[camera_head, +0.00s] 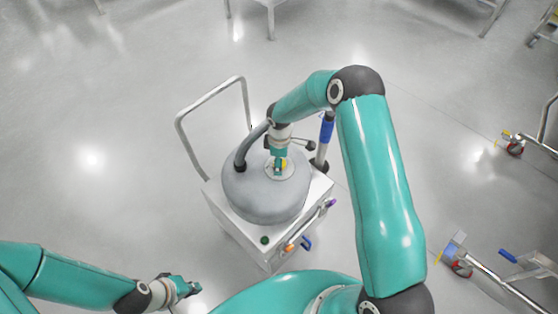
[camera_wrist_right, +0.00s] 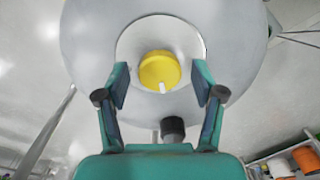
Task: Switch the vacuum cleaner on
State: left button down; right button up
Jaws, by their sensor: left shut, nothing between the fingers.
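The vacuum cleaner (camera_head: 262,195) has a grey domed top on a white box-shaped cart. A yellow round knob (camera_wrist_right: 158,70) with a small white mark sits on a pale disc (camera_wrist_right: 190,35) on the dome's top. In the head view my right gripper (camera_head: 278,170) is over the disc and hides most of the knob. In the right wrist view its fingers are open, spread on either side of the knob's near edge, with a gap on both sides. My left gripper (camera_head: 190,288) is shut and empty, low over the floor to the left of the cart.
A grey hose (camera_head: 252,140) curves up from the dome beside my right gripper. A metal push handle (camera_head: 205,98) rises behind the cart. Coloured tools (camera_head: 300,243) hang at its front right. Wheeled frames (camera_head: 485,275) stand at the right; the floor at the left is clear.

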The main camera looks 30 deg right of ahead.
jog(key=c, duration=0.8)
jog(key=shift+a, duration=0.2)
jog(key=shift+c, duration=0.8)
jog(key=shift+d, duration=0.15)
jog(key=shift+f+m+b, duration=0.2)
jog(key=shift+m+b, duration=0.3)
jog(key=shift+b, duration=0.4)
jog(key=m+b, duration=0.7)
jog(key=b, duration=0.1)
jog(key=m+b, duration=0.4)
jog(key=shift+m, duration=0.4)
jog(key=m+b, duration=0.2)
jog(key=m, duration=0.3)
jog(key=shift+r, duration=0.1)
jog(key=shift+b, duration=0.3)
